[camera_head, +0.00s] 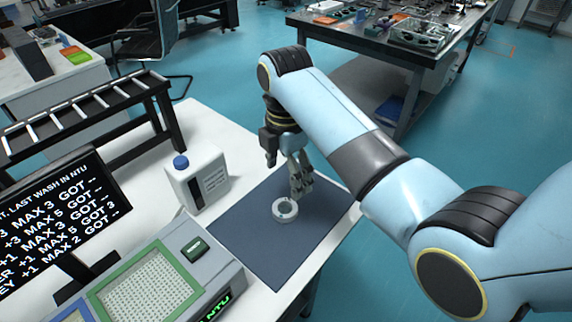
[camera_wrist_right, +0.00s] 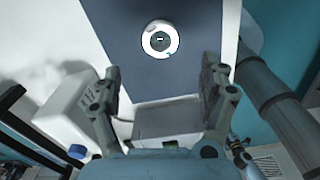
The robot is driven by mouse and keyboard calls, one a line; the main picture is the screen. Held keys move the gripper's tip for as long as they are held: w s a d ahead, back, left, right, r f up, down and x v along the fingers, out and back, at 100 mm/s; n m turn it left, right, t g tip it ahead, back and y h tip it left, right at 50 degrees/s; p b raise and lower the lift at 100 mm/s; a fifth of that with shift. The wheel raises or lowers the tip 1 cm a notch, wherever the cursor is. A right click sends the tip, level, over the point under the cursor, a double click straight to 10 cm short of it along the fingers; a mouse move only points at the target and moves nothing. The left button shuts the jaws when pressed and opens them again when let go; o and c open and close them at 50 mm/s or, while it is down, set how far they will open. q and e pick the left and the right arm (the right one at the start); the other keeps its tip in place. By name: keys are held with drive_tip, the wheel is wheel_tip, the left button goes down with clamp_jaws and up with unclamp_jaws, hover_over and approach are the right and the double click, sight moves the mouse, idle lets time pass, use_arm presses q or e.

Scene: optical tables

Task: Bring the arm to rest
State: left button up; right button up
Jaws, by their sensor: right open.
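My right arm comes in from the right in the head view, and its gripper (camera_head: 286,170) hangs above the dark blue mat (camera_head: 254,229) on the white table. In the right wrist view the same gripper (camera_wrist_right: 162,85) shows its two fingers spread apart with nothing between them. A white ring-shaped object (camera_head: 285,209) with a dark centre lies on the mat just below the gripper, apart from it. The ring also shows in the right wrist view (camera_wrist_right: 148,43), beyond the fingertips. My left gripper is not in view.
A white bottle with a blue cap (camera_head: 199,179) stands left of the mat. A grey device with a green-framed panel (camera_head: 150,283) and a black text screen (camera_head: 50,215) stand at the left. A black rack (camera_head: 75,115) stands behind them. Another table (camera_head: 405,50) stands at the back.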

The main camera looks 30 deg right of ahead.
drive_tip(key=shift+r, duration=0.9)
drive_tip(key=s+d+r+m+t, duration=0.2)
drive_tip(key=s+r+m, duration=0.1)
drive_tip(key=s+m, duration=0.75)
drive_tip(key=s+d+r+m+t, duration=0.2)
drive_tip(key=s+d+r+m, duration=0.15)
drive_tip(key=s+m, duration=0.7)
wheel_tip(320, 180, down, 34)
drive_tip(key=s+d+n+g+h+b, duration=0.1)
drive_tip(key=s+n+g+b, duration=0.15)
drive_tip(key=b, duration=0.75)
drive_tip(key=s+f+b, duration=0.3)
drive_tip(key=s+f, duration=0.3)
drive_tip(key=f, duration=0.3)
drive_tip(key=s+d+f+b, duration=0.1)
drive_tip(key=s+f+b, duration=0.2)
drive_tip(key=s+f, duration=0.4)
drive_tip(key=s+f+b, duration=0.4)
drive_tip(key=s+f, duration=0.2)
drive_tip(key=f, duration=0.6)
drive_tip(key=shift+s+d+f+m+g, duration=0.2)
drive_tip(key=shift+s+d+m+g, duration=0.1)
drive_tip(key=shift+m+g, duration=0.05)
